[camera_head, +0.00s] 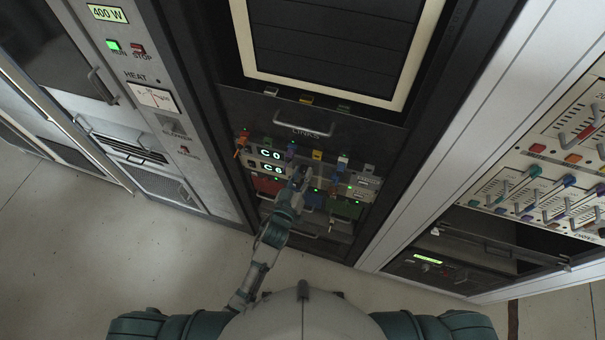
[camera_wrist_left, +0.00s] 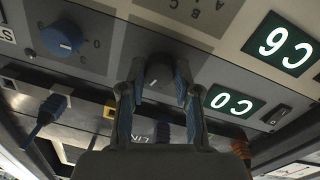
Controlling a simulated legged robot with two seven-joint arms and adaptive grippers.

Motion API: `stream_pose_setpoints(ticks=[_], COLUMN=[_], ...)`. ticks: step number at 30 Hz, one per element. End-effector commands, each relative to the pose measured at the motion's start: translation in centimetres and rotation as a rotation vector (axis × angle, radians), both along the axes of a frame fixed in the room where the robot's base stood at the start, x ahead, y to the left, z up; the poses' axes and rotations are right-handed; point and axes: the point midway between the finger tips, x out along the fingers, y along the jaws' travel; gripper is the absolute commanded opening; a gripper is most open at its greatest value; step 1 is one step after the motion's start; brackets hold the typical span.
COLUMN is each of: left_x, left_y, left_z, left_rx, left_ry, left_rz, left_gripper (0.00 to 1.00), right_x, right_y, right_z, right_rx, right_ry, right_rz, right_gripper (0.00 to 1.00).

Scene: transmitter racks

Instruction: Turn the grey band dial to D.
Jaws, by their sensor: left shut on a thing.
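The dark grey dial (camera_wrist_left: 160,72) sits on a grey panel strip in the left wrist view, which is upside down. My left gripper (camera_wrist_left: 157,92) has its two fingers on either side of this dial and is shut on it. A short pale mark shows on the dial, but I cannot read which letter it points to. In the head view my left gripper (camera_head: 300,176) reaches the rack panel just right of the lit displays and hides the dial. My right gripper is not in view.
Lit displays reading C0 (camera_wrist_left: 232,103) and C6 (camera_wrist_left: 285,43) sit beside the dial. A blue dial (camera_wrist_left: 62,38) is on the other side. Coloured cable plugs hang close by, including a dark blue one (camera_wrist_left: 45,115). A rack handle (camera_head: 303,124) is above.

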Motion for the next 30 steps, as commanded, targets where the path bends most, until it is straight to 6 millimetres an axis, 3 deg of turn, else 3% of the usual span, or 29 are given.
stream_pose_setpoints(ticks=[10, 30], left_x=[0.0, 0.0], left_y=[-0.1, -0.3], left_z=[0.5, 0.6], left_rx=[0.08, 0.548], left_ry=[-0.033, -0.187], left_rz=[-0.003, -0.003], left_gripper=[0.0, 0.0], right_x=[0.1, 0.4], right_y=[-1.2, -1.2], right_z=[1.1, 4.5], right_rx=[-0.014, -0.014], right_ry=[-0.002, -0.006], right_rz=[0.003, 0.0], right_gripper=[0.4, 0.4])
